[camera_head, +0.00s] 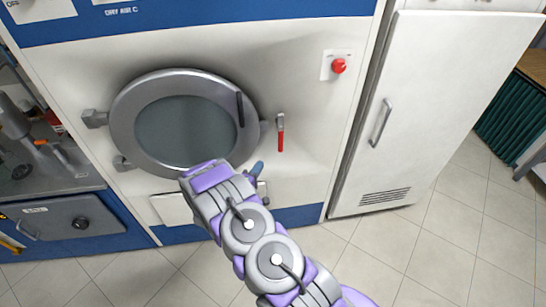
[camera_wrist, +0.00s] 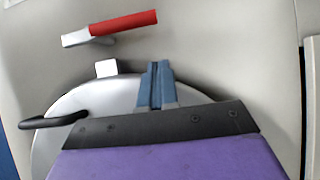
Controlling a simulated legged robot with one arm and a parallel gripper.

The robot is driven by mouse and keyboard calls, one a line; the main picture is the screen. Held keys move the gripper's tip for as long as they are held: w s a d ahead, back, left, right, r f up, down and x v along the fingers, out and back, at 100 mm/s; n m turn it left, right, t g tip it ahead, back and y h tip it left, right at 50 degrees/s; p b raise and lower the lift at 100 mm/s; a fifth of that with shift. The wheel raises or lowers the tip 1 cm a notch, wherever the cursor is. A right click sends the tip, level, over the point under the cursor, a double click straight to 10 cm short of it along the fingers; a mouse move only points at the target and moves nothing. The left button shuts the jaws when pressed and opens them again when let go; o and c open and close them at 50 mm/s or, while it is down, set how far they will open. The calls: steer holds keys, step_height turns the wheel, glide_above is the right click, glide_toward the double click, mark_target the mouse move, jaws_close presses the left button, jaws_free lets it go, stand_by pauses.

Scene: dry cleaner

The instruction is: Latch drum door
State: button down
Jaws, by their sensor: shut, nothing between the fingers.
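The round grey drum door (camera_head: 120,122), with a dark glass window, lies against the machine front and looks closed or nearly so. It has hinges on the left and a black bar handle (camera_head: 240,109), also in the wrist view (camera_wrist: 55,122). The latch lever with a red grip (camera_head: 281,139) hangs down to the right of the door. In the wrist view the red grip (camera_wrist: 123,22) lies beyond a small pale tab (camera_wrist: 106,68) at the door's rim. My gripper (camera_head: 258,168) is shut and empty, below the latch lever. Its blue fingertips (camera_wrist: 157,68) appear in front of the door's edge, apart from the lever.
A red button (camera_head: 338,66) sits on the panel at upper right. A tall white cabinet (camera_head: 435,110) with a handle stands to the right. The tiled floor (camera_head: 450,230) is clear at right.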

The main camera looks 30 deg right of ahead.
steer(key=w+d+b, duration=0.1)
steer(key=w+d, duration=0.2)
steer(key=d, duration=0.4)
steer(key=shift+d, duration=0.4)
steer(key=shift+w+a, duration=0.1)
steer(key=shift+a, duration=0.05)
